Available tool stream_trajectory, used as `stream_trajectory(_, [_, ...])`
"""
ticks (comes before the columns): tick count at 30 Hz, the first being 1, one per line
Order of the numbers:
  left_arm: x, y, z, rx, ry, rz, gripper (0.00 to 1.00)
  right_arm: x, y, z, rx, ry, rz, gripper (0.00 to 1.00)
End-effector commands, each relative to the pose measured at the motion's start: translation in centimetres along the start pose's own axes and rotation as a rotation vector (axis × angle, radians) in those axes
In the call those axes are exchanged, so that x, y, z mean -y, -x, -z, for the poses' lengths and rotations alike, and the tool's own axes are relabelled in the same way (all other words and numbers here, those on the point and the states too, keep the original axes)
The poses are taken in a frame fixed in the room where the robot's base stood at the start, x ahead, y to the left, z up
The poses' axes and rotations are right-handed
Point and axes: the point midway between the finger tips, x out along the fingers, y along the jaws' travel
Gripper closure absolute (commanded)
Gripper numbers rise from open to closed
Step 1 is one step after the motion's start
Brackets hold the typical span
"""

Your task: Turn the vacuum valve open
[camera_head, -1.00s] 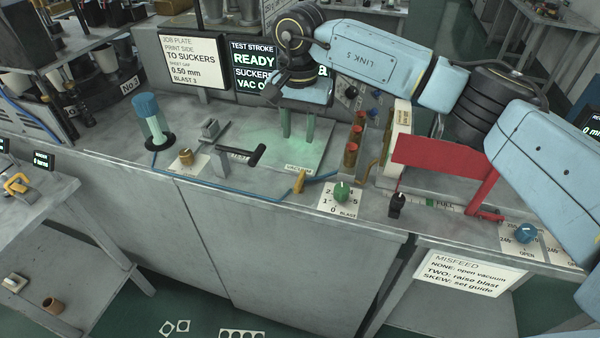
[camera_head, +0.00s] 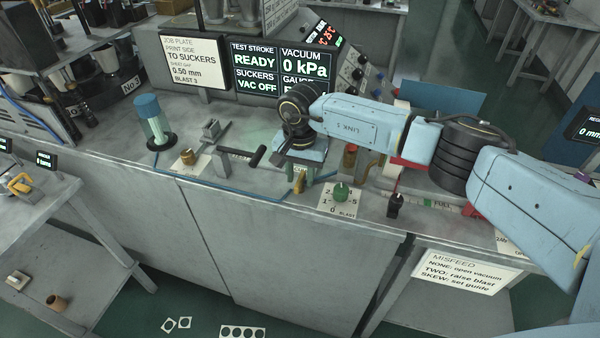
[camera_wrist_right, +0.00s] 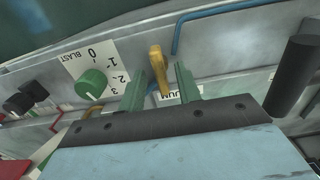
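The vacuum valve has a yellow lever (camera_head: 300,182) at the front edge of the bench, left of the green blast knob (camera_head: 341,192). In the right wrist view the lever (camera_wrist_right: 157,68) stands up between the two green fingers of my right gripper (camera_wrist_right: 161,82), with a gap on each side. That gripper (camera_head: 300,172) is open, over the valve in the head view. The valve's label (camera_wrist_right: 180,98) is partly hidden by a finger. The screen (camera_head: 256,68) reads VAC OFF and the vacuum readout (camera_head: 305,65) 0 kPa. My left gripper is not in view.
A black-handled lever (camera_head: 252,156) stands just left of the valve. It shows as a dark cylinder (camera_wrist_right: 292,75) in the right wrist view. A black knob (camera_head: 395,205) sits right of the blast knob. A blue hose (camera_head: 230,190) runs along the bench front.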

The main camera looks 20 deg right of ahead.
Motion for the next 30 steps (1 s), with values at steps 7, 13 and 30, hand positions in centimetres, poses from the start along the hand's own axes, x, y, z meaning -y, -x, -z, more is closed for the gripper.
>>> stream_trajectory(7, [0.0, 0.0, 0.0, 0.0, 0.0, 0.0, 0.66, 0.0, 0.0, 0.0, 0.0, 0.0, 0.0, 0.73])
stream_trajectory(13, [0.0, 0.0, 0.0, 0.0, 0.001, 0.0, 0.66, 0.0, 0.0, 0.0, 0.001, 0.0, 0.0, 0.99])
stream_trajectory(30, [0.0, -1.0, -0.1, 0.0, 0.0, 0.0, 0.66, 0.0, -0.1, 0.0, -0.001, -0.124, 0.001, 1.0])
